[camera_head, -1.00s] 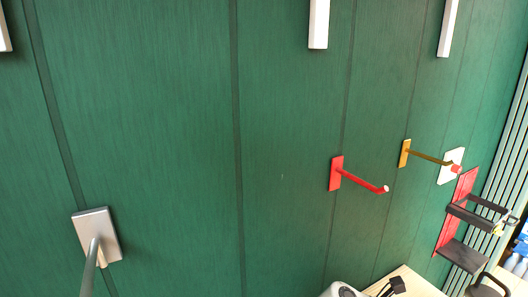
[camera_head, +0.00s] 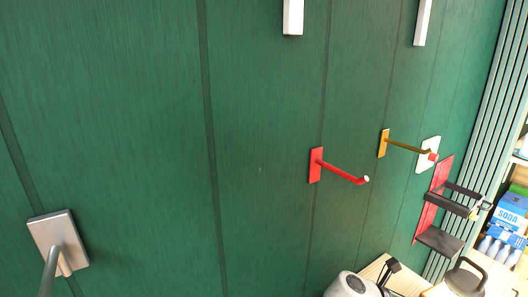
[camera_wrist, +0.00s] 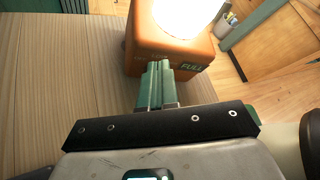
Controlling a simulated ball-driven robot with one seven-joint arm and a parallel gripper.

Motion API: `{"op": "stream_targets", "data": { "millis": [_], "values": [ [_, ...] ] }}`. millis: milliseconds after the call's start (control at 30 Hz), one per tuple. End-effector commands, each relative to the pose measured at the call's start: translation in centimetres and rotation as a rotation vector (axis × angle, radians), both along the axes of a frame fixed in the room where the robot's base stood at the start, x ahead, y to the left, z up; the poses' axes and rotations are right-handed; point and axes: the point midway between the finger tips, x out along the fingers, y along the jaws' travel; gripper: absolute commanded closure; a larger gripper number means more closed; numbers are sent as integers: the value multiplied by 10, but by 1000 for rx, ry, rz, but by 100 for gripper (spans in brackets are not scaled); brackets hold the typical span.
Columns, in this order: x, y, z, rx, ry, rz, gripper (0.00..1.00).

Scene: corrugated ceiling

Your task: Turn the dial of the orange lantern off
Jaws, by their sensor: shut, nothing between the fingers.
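The orange lantern (camera_wrist: 142,52) stands at the top middle of the wrist view, its top glowing bright white. A "FULL" label and fainter lettering show on its near face. My gripper (camera_wrist: 158,68) has its green fingers shut together, pointing at the lantern's near face and overlapping it in the picture. I cannot tell whether the fingertips touch it. The dial is not clearly visible; the fingers cover part of that face. The head view shows neither the lantern nor my gripper.
The lantern is on a wooden plank tabletop (camera_wrist: 60,75), bare to its left. A cup of pencils (camera_wrist: 225,22) stands beyond, right. In the head view, a green wall bears a red hook (camera_head: 316,165), a brown hook (camera_head: 383,143) and a black-shelved red rack (camera_head: 432,205).

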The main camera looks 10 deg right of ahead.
Motion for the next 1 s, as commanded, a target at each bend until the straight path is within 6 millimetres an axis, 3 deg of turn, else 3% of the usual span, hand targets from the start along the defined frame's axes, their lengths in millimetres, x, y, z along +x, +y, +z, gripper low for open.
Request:
{"op": "stream_targets", "data": {
  "millis": [1000],
  "values": [
    [0,-6,-4,2,1,-1,100]
  ]
}}
